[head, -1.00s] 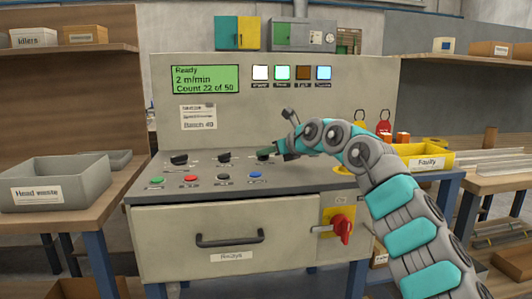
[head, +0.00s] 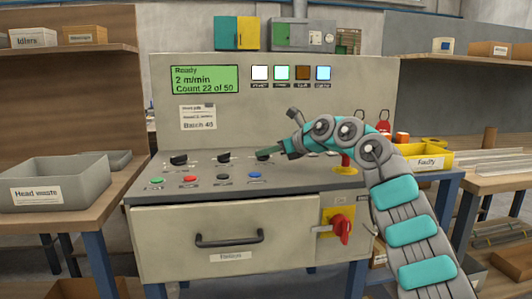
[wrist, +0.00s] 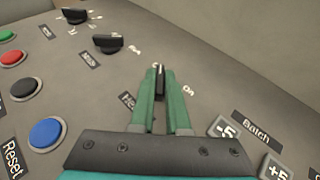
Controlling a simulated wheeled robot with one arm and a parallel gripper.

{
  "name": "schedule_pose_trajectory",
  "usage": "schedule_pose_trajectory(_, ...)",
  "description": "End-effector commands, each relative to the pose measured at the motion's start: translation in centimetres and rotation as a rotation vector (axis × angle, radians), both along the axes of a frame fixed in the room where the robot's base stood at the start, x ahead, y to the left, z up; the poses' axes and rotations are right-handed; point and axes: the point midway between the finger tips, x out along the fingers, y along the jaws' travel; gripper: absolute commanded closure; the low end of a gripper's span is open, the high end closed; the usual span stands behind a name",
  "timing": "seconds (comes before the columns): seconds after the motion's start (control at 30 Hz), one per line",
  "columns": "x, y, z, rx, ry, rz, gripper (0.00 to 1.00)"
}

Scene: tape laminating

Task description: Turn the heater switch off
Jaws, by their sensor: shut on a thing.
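The heater switch is a black rotary knob (wrist: 160,82) on the grey sloped panel, between my fingertips in the wrist view. A label starting "He" lies beside it, partly hidden by the left finger. "On" is printed to its right; another mark above it is mostly covered. My gripper (wrist: 161,88) has green fingers shut on the knob's sides. In the head view the knob (head: 264,156) is the rightmost of three, with my gripper (head: 274,150) reaching it from the right. The knob's exact pointing direction is hard to tell.
Two other black knobs (wrist: 108,43) (wrist: 75,15) sit to the left. A blue button (wrist: 46,132) is at lower left, and Batch buttons (wrist: 224,128) are close at right. A red mushroom button (head: 345,160) stands behind my arm. The display (head: 205,79) reads Ready.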

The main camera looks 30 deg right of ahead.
Motion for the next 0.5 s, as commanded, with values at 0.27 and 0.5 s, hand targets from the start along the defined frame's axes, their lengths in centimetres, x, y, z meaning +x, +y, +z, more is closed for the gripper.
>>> schedule_pose_trajectory(0.27, 0.04, -0.18, 0.26, 0.003, -0.006, 0.047, 1.00)
schedule_pose_trajectory(0.5, 0.02, -0.29, 0.29, 0.000, -0.006, 0.062, 1.00)
